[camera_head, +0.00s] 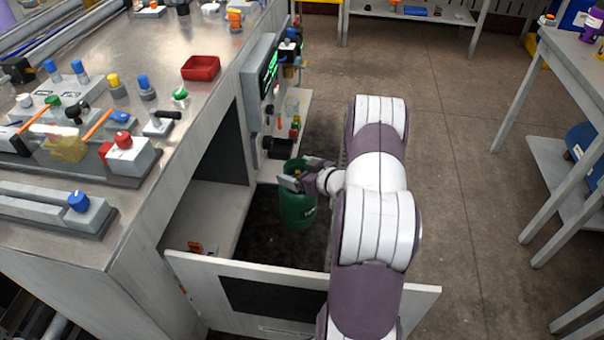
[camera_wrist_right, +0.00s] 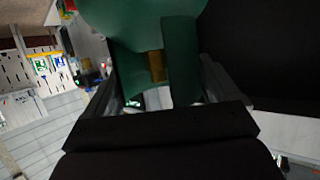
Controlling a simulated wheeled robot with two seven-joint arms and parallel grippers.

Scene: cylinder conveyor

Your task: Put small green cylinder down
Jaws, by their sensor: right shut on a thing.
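The small green cylinder (camera_head: 298,210) is a dark green gas bottle with a collar at its top. It is upright over the dark floor of the open cabinet bay; I cannot tell whether it touches the floor. My right gripper (camera_head: 300,180) is shut on its top collar, reaching in from the right. In the right wrist view the green cylinder (camera_wrist_right: 152,45) fills the upper middle, with a brass-coloured valve inside the collar, between the fingers of the right gripper (camera_wrist_right: 165,95). My left gripper is not in view.
A metal workbench (camera_head: 130,200) with knobs and switches stands at the left, with a red tray (camera_head: 200,68) on it. An open cabinet door (camera_head: 400,291) stands in front of the bay. A grey table (camera_head: 570,62) is at the right. The floor between is clear.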

